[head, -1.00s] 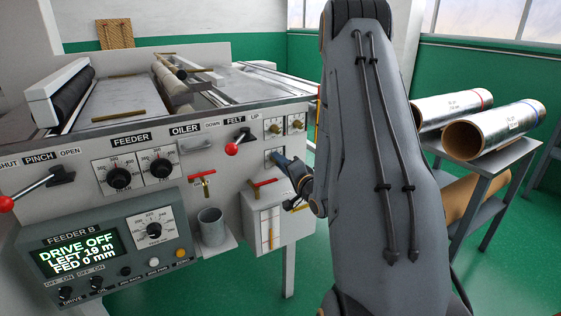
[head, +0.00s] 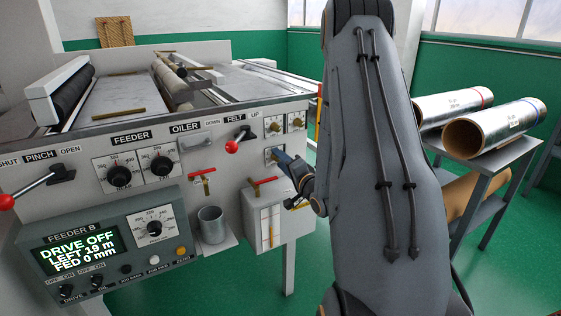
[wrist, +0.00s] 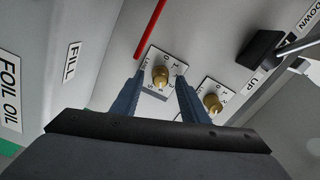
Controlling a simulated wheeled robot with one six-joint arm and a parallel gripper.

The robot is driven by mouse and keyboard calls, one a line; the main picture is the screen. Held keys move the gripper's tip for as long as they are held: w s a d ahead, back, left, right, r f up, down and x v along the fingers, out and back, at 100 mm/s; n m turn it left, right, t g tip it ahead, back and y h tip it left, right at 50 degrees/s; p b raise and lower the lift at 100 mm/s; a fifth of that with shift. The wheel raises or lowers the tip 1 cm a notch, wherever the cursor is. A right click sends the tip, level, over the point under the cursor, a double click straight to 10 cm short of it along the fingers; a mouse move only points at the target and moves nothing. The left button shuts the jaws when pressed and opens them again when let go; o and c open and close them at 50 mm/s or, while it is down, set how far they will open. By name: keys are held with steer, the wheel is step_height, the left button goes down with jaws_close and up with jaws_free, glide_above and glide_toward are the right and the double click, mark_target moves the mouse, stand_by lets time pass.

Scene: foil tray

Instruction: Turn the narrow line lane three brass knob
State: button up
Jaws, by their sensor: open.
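Several brass knobs sit on small white dial plates at the machine's right end. The upper two are the upper left knob (head: 274,128) and the upper right knob (head: 297,124). My gripper (head: 279,156) is at the lower left dial plate (head: 269,153), whose knob it mostly hides in the head view. In the wrist view, that lower left knob (wrist: 161,74) lies between my two open fingers (wrist: 161,80), one on each side. I cannot tell whether they touch it. The upper left knob also shows in the wrist view (wrist: 212,102), outside the fingers. No lane label is readable.
Foil rolls (head: 492,127) lie on a stand at the right.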

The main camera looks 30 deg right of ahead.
steer(key=s, duration=0.7)
steer(key=shift+s+a+b, duration=0.15)
steer(key=shift+a+b, duration=0.05)
steer(key=shift+b, duration=0.2)
